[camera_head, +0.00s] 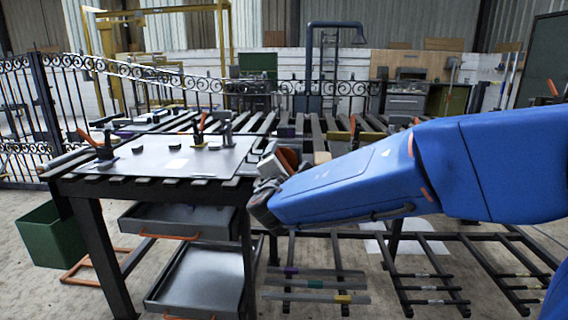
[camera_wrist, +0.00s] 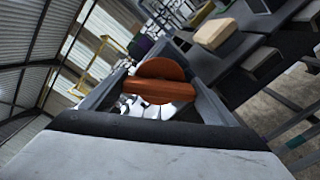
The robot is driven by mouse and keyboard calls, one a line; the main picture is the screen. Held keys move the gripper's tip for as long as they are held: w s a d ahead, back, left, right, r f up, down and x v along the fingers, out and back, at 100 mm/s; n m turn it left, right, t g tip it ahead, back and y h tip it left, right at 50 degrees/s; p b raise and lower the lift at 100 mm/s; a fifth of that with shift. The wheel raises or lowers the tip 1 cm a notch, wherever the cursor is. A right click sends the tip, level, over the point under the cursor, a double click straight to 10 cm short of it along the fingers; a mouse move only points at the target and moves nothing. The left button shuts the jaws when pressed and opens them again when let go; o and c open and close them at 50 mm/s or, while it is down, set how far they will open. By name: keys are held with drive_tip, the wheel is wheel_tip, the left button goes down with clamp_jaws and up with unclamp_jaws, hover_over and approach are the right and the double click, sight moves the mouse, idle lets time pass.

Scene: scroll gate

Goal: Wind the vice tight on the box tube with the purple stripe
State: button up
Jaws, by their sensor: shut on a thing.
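My gripper (camera_head: 268,182) is at the right end of the steel table and is shut on an orange handwheel with a crossbar. In the wrist view my gripper (camera_wrist: 158,92) has its fingers on either side of the orange handwheel (camera_wrist: 160,72). The handwheel also shows in the head view (camera_head: 289,157), just behind the gripper. I take it for the vice's handle; the vice body and its jaws are mostly hidden by my arm. A box tube with a purple stripe (camera_head: 308,271) lies on the low rack beneath, apart from the gripper.
Tubes with green (camera_head: 340,285) and yellow (camera_head: 320,298) marks lie beside it on the rack. The table (camera_head: 190,158) carries a flat plate with upright clamps. Drawers (camera_head: 195,275) stand open below. A scroll gate (camera_head: 45,100) is behind at left. A wooden block (camera_wrist: 215,33) sits near the gripper.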

drive_tip(key=shift+m, duration=0.3)
idle(0.4)
drive_tip(key=o, duration=1)
drive_tip(key=shift+o, duration=0.2)
drive_tip(key=s, duration=1.7)
drive_tip(key=shift+s+a, duration=0.2)
drive_tip(key=shift+a, duration=0.05)
